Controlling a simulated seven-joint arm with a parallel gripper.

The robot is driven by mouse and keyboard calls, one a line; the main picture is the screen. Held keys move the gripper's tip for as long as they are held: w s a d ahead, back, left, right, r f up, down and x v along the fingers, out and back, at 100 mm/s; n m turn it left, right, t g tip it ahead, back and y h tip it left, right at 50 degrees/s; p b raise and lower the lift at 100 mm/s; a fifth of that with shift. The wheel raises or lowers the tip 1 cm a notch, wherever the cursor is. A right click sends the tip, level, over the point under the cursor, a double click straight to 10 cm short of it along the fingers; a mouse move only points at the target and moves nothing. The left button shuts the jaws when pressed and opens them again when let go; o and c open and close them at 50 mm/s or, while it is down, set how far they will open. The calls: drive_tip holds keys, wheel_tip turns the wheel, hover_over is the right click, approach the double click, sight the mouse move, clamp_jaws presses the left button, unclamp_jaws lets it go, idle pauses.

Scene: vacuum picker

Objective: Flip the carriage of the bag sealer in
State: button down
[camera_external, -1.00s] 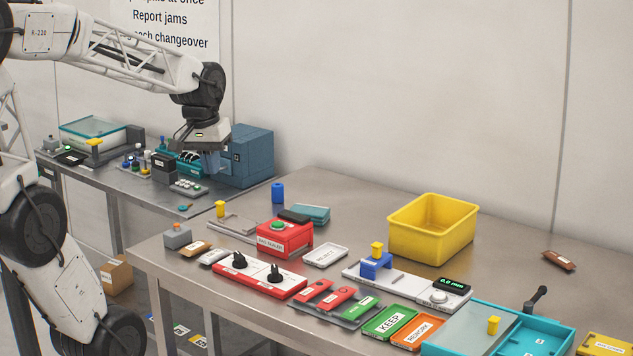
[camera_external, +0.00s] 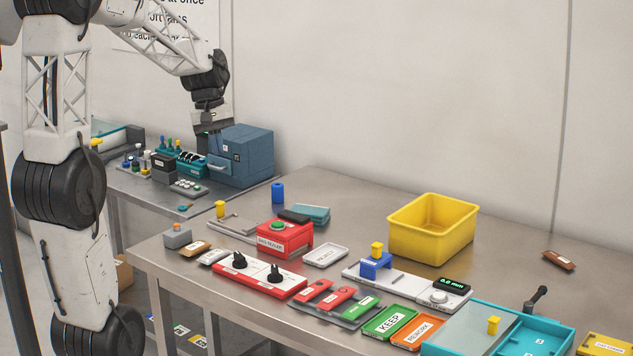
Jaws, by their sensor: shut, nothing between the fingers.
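The red bag sealer (camera_external: 285,239) stands near the left end of the front table, with a green button on top. A flat grey track (camera_external: 236,224) runs out from its left side. A small carriage with a yellow knob (camera_external: 220,209) sits at the far left end of this track, away from the red body. My gripper (camera_external: 214,148) is high over the back table, in front of the blue cabinet, well apart from the sealer. It is shut and empty; its fingertips are small and hard to make out.
A blue cylinder (camera_external: 278,193) and a teal box (camera_external: 312,213) stand behind the sealer. A grey button box (camera_external: 177,236) is left of it, and a red panel with black knobs (camera_external: 254,274) is in front. The blue cabinet (camera_external: 241,155) is close to my gripper.

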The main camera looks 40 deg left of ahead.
drive_tip(key=w+a+f+n+h, duration=0.1)
drive_tip(key=w+a+f+n, duration=0.3)
drive_tip(key=a, duration=0.6)
drive_tip(key=w+a+f+n+h, duration=0.1)
drive_tip(key=w+a+f+n, duration=0.2)
drive_tip(key=w+a+f, duration=0.3)
drive_tip(key=a, duration=0.5)
drive_tip(key=shift+w+a+f+n, duration=0.15)
drive_tip(key=shift+w+a+n, duration=0.15)
drive_tip(key=shift+w+n, duration=0.1)
drive_tip(key=shift+s+f, duration=0.1)
approach(217, 213)
drive_tip(key=a+f, duration=0.2)
drive_tip(key=f, duration=0.1)
drive_tip(key=w+a+f, duration=0.1)
drive_tip(key=f, duration=0.1)
drive_tip(key=shift+a, duration=0.1)
drive_tip(key=d, duration=0.3)
drive_tip(key=shift+f, duration=0.1)
drive_tip(key=shift+d, duration=0.5)
drive_tip(key=shift+d, duration=0.1)
drive_tip(key=shift+d, duration=3.95)
drive_tip(key=shift+s, duration=0.1)
